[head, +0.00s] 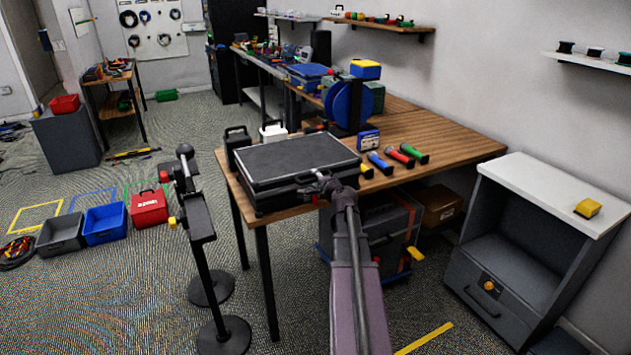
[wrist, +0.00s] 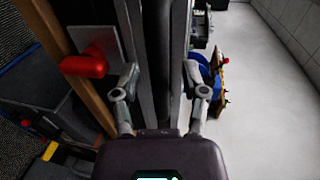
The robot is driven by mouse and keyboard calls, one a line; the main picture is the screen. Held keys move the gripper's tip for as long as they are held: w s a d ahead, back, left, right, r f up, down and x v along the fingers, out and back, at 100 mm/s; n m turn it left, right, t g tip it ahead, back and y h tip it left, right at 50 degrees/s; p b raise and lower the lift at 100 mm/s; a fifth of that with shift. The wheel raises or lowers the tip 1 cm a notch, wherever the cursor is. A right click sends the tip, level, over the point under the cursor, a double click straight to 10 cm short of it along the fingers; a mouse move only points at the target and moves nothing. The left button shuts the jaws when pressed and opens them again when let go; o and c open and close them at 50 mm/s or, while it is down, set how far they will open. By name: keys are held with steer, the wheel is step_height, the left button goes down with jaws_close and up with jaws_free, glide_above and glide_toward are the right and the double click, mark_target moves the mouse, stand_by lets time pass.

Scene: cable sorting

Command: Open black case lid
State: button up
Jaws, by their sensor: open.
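The black case (head: 297,157) lies flat near the front left of the wooden workbench, with its lid down. My gripper (head: 322,183) is at the front right edge of the case, close to its rim. In the wrist view, my gripper (wrist: 160,75) is open, with one finger on each side of a dark strip that looks like the case's edge. I cannot tell whether the fingers touch it. The arm covers part of the case's front side.
Several coloured handled tools (head: 404,157) lie right of the case. A black container (head: 237,142) and a white one (head: 272,132) stand at the back left. Metal stands (head: 200,220) are on the floor at left.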

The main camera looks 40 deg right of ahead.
jaws_close()
steer(key=shift+w+r, duration=0.1)
steer(key=shift+r, duration=0.1)
